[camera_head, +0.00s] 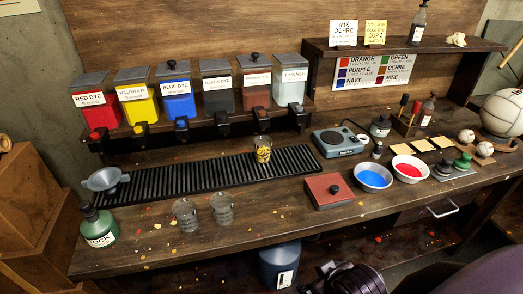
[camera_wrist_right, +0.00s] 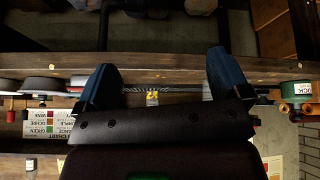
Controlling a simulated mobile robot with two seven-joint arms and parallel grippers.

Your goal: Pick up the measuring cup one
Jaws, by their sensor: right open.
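Two clear measuring cups stand side by side near the front edge of the bench in the head view, a left one (camera_head: 187,213) and a right one (camera_head: 222,209). I cannot tell which is cup one. A third clear cup with yellow marks (camera_head: 263,150) stands on the black drip grate. In the right wrist view my right gripper (camera_wrist_right: 160,62) is open, its blue fingers wide apart with nothing between them. A small yellow-marked thing (camera_wrist_right: 152,97) shows beyond the fingers, too small to identify surely. My left gripper is not in view.
A green-grey stock bottle (camera_head: 98,226) and grey funnel (camera_head: 105,180) stand left of the cups. The drip grate (camera_head: 200,178) lies behind them. A red-topped box (camera_head: 328,190), blue bowl (camera_head: 374,174) and red bowl (camera_head: 410,168) are to the right. Dye dispensers line the back.

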